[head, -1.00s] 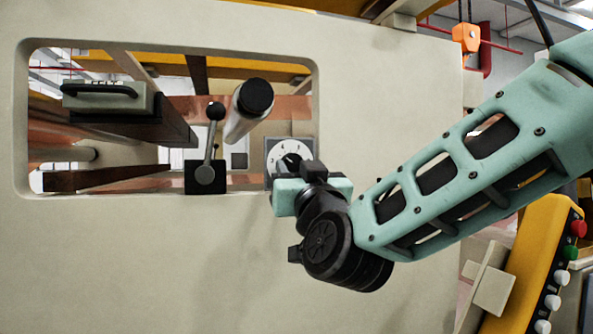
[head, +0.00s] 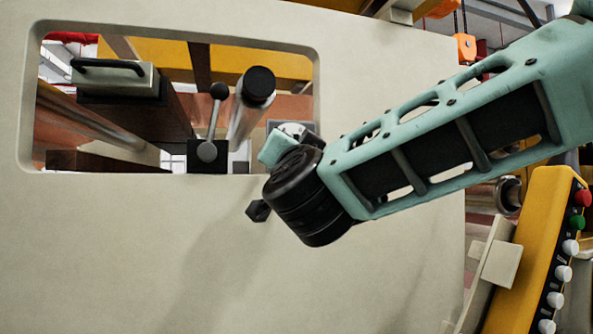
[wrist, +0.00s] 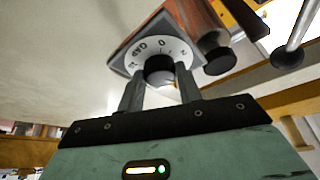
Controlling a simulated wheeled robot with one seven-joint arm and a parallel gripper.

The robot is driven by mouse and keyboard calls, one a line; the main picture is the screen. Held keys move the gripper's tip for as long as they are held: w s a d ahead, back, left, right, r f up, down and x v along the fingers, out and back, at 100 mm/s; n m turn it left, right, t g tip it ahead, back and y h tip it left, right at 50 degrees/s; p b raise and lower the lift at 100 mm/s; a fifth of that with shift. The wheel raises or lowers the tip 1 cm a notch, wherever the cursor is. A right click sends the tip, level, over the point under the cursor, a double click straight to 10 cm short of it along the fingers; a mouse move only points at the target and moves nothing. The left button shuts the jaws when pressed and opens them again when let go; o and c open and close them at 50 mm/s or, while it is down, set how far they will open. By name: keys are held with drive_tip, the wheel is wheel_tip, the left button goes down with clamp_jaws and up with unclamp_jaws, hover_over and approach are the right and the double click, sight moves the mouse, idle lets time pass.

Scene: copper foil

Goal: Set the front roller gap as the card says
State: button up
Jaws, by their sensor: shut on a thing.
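A white round dial (wrist: 150,52) marked GAP, with a 0 and other figures around it, sits on a grey square plate in the wrist view. My gripper (wrist: 159,82) is shut on the black knob (wrist: 160,68) at the dial's centre, one finger on each side. The small figures and any pointer are too small or covered to read surely. In the head view the dial (head: 292,130) is mostly hidden behind my wrist, at the lower right corner of the opening. No card shows in these frames.
A lever with a black ball (head: 219,91) and a black-capped cylinder (head: 258,87) stand left of the dial inside the opening. A handled block (head: 115,76) sits further left. The cream panel (head: 120,250) surrounds the opening. A yellow button box (head: 540,250) is at right.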

drive_tip(key=shift+a+r+m+g+h+b, duration=0.1)
drive_tip(key=shift+m+g+h+b, duration=0.45)
drive_tip(key=shift+m, duration=1.45)
drive_tip(key=shift+a+r+m+g+h+b, duration=0.15)
drive_tip(key=shift+m+g+h+b, duration=0.4)
drive_tip(key=shift+m, duration=1.45)
drive_tip(key=shift+a+r+m+g+h+b, duration=0.2)
drive_tip(key=shift+m+g+h, duration=0.55)
drive_tip(key=shift+m, duration=1.25)
drive_tip(key=shift+d+f, duration=0.1)
drive_tip(key=shift+d, duration=0.05)
drive_tip(key=o, duration=1)
drive_tip(key=s+b, duration=0.1)
drive_tip(key=s, duration=0.4)
drive_tip(key=s+a+b, duration=0.1)
drive_tip(key=s+b, duration=0.1)
drive_tip(key=s, duration=0.4)
drive_tip(key=s+f+b, duration=0.1)
drive_tip(key=s, duration=0.5)
drive_tip(key=shift+s+a, duration=0.2)
drive_tip(key=shift+a, duration=0.2)
